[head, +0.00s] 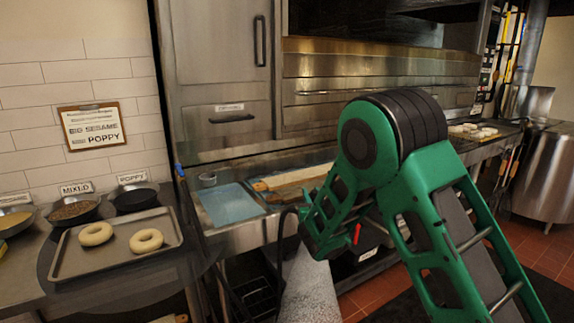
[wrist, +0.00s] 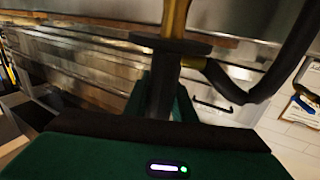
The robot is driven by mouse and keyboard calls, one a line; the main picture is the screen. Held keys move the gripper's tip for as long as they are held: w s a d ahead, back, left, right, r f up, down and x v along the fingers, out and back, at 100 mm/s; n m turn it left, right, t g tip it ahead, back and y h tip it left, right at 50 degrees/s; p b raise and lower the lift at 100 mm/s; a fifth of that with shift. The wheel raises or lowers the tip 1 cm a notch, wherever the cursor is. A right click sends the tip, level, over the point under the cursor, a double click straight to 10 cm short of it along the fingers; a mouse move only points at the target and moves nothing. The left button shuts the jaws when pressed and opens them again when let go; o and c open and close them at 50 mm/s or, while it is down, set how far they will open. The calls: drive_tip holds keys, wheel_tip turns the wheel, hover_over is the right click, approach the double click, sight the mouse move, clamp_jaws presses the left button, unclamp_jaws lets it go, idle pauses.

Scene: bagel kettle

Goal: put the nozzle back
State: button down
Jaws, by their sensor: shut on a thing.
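The nozzle (wrist: 163,90) is upright in the middle of the wrist view, with a dark grip, a wide dark collar and a yellow stem above it. My gripper (wrist: 162,105) is shut on the dark grip, with green fingers on both sides. A black hose (wrist: 238,93) curves away from the nozzle to the upper right. In the head view my gripper (head: 318,228) is at the lower middle, in front of the steel counter, and a black hose (head: 281,240) hangs beside it. The nozzle itself is mostly hidden there. I cannot make out its holder.
A tray (head: 70,262) with two bagels (head: 146,240) and topping bowls (head: 73,208) is on the left counter. A blue board (head: 230,205) and a wooden board (head: 290,178) lie behind my gripper. A steel oven (head: 320,70) stands behind; tiled floor (head: 535,250) shows at right.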

drive_tip(key=s+d+f+m+h, duration=0.1)
drive_tip(key=s+d+f, duration=0.1)
drive_tip(key=d, duration=0.9)
drive_tip(key=s+d+f+h, duration=0.1)
drive_tip(key=d+f, duration=0.1)
drive_tip(key=d, duration=0.8)
drive_tip(key=s+d+f, duration=0.1)
drive_tip(key=s+f, duration=0.3)
drive_tip(key=f, duration=0.4)
drive_tip(key=s+d+f, duration=0.1)
drive_tip(key=s+f, duration=0.3)
drive_tip(key=f, duration=0.3)
drive_tip(key=shift+s+d+f+m+h, duration=0.3)
drive_tip(key=shift+d+f, duration=0.05)
